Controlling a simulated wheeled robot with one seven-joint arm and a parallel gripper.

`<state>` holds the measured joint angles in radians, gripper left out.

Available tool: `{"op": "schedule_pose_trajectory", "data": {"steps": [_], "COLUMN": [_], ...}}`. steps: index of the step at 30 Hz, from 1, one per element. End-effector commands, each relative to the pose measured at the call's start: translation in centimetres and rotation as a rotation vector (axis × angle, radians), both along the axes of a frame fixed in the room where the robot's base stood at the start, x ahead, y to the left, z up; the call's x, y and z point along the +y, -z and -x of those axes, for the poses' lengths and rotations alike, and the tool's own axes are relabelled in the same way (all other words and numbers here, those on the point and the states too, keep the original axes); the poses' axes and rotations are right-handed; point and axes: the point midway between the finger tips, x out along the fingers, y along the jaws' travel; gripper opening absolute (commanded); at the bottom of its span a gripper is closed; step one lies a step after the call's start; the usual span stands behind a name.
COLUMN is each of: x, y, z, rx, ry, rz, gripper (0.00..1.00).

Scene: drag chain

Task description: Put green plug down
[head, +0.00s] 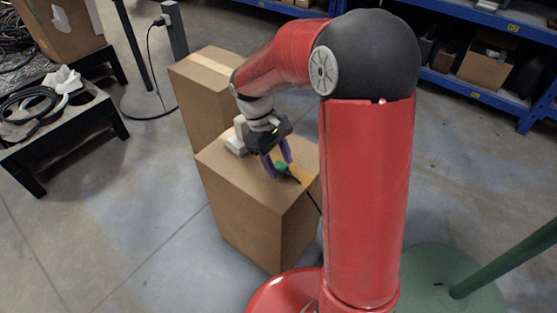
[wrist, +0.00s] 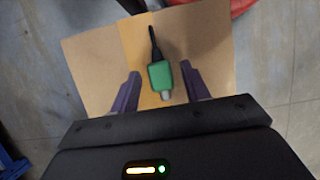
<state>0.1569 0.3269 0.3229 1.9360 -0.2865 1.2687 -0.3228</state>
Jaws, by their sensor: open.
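The green plug (wrist: 160,76) lies between the two purple fingers of my gripper (wrist: 158,88) in the wrist view, with a visible gap on each side. Its grey tip points towards my wrist and its black cable runs away from it. The plug appears to rest on the top of a cardboard box (wrist: 95,60). In the head view the green plug (head: 281,169) shows beside the fingers of my gripper (head: 278,168), over the top of the front cardboard box (head: 245,215). My gripper is open.
A second cardboard box (head: 205,110) stands behind the front one. A black table (head: 60,130) with cables stands at left. Blue shelves (head: 490,75) stand at the back right. Floor at front left is clear.

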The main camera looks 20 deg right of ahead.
Motion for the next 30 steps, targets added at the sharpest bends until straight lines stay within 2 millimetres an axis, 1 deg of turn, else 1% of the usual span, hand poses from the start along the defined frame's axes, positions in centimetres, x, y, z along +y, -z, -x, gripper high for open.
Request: {"op": "schedule_pose_trajectory", "data": {"steps": [5,12,15,18,21,23,26,29,30], "x": [0.6,1.8,2.2,2.5,2.7,2.7,2.5,2.1,1.8], "y": [-2.6,-7.5,-9.1,-10.2,-11.0,-11.4,-12.6,-14.1,-14.7], "z": [-0.9,-2.6,-3.1,-3.5,-3.6,-3.4,-2.1,0.5,1.7], "rx": [-0.006,-0.005,-0.003,-0.003,-0.003,-0.015,-0.073,-0.179,-0.232], "ry": [-0.001,-0.002,-0.001,-0.001,0.001,0.007,0.035,0.095,0.126], "rz": [-0.001,-0.002,-0.001,-0.001,-0.001,0.001,0.003,0.0,-0.004], "gripper": [0.46,0.46,0.46,0.46,0.46,0.46,0.46,0.46,0.46]}}
